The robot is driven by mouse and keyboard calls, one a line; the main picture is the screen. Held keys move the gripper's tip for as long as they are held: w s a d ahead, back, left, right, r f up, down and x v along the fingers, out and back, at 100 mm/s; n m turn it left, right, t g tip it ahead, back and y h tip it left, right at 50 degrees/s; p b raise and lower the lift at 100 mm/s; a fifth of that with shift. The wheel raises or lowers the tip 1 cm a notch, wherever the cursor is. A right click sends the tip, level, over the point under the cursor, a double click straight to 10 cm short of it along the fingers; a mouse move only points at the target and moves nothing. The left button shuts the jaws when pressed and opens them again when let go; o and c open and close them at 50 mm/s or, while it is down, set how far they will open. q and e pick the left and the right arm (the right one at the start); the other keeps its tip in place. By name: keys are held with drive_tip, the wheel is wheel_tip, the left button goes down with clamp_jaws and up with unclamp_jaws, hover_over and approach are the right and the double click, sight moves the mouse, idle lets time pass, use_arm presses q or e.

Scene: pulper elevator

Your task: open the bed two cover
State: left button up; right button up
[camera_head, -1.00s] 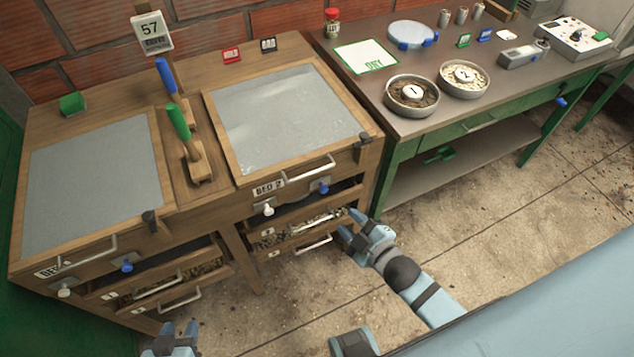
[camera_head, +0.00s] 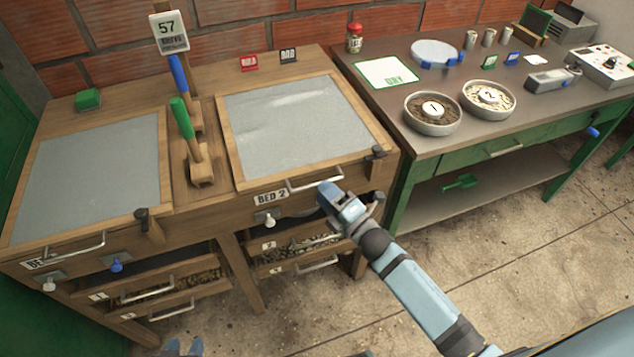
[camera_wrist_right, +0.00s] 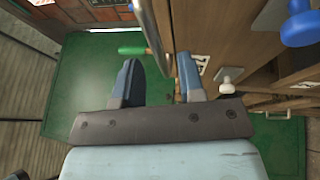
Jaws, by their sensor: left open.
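The bed two cover (camera_head: 290,125) is a grey panel in a wooden frame, lying closed on the right half of the wooden bench. Its metal bar handle (camera_head: 312,182) is on the front edge, above the BED 2 label (camera_head: 271,197). My right gripper (camera_head: 334,194) is at the handle's right end. In the right wrist view my right gripper (camera_wrist_right: 157,62) is open, and a metal bar (camera_wrist_right: 152,35) runs into the gap between its fingers. I cannot tell if they touch. My left gripper (camera_head: 183,347) is open at the bottom edge, mostly cut off.
A white knob (camera_head: 269,221) is below the handle; drawers (camera_head: 300,245) sit beneath. A dark corner latch (camera_head: 376,153) is at the cover's right front. Green and blue handled tools (camera_head: 190,145) stand between the covers. A side table (camera_head: 445,142) with bowls is at right.

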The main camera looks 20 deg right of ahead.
sight(317, 183)
drive_tip(key=shift+x, duration=1.7)
clamp_jaws()
drive_tip(key=shift+r, duration=0.1)
